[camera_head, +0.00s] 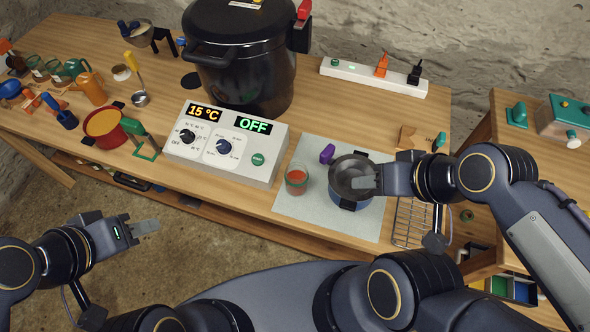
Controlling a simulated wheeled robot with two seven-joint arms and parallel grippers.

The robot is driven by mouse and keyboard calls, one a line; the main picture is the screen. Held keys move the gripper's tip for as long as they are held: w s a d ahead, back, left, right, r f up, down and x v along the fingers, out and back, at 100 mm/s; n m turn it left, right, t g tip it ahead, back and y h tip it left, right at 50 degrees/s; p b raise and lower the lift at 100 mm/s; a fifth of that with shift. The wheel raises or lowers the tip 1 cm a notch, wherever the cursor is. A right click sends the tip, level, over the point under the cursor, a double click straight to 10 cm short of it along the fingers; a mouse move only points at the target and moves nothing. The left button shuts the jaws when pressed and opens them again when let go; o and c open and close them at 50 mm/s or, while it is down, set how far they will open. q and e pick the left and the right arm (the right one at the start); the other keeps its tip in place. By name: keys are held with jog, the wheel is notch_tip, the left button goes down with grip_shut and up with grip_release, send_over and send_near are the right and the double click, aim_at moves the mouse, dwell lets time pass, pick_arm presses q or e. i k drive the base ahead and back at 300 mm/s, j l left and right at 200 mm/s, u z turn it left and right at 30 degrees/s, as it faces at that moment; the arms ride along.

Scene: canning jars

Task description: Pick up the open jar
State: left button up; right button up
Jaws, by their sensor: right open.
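A small open glass jar (297,180) with red contents stands upright on the pale grey mat (320,214), right of the control box. No lid shows on it. My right gripper (362,183) is open to the right of the jar, over a dark metal bowl or funnel (349,168) on a blue base. Whether its fingers touch the bowl's rim I cannot tell. My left gripper (145,227) is over the floor in front of the table, away from the jar; its finger gap is not clear.
A control box (225,145) reading 15 °C and OFF sits left of the mat. A large black pot (240,60) stands behind it. A purple object (327,154) lies behind the jar. A wire rack (411,223) is at the right. Jars and a red pot (103,128) crowd the left.

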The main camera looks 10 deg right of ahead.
aim_at(296, 176)
jog(key=j+z, duration=0.2)
jog(key=j, duration=0.4)
jog(key=k+j+z, duration=0.2)
jog(key=j, duration=0.4)
jog(key=j+z, duration=0.2)
jog(key=j, duration=0.4)
